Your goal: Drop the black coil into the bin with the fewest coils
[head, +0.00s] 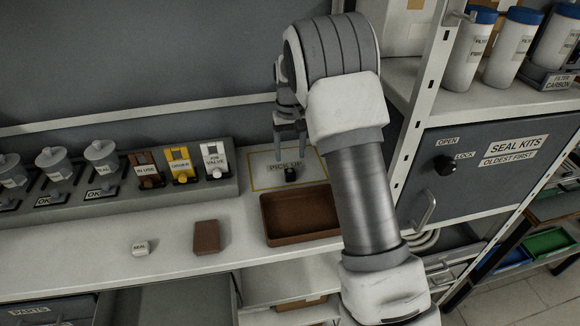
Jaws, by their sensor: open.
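A small black piece (290,174), which looks like the black coil, sits on the "PICK UP" pad (262,180) on the white counter. My gripper (290,150) is open and points down just above it. The fingers appear apart from the piece, though the exact gap is hard to judge. At the lower right, a blue bin (511,254) and a green bin (549,241) stand on a low shelf. Any coils inside them are too small or hidden to make out.
A brown tray (267,222) lies in front of the pad, partly behind my arm. A brown block (206,237) and a white "SEAL" piece (140,248) lie on the counter. A grey rack (110,205) holds canisters and tags. A seal-kits cabinet (480,165) stands at right.

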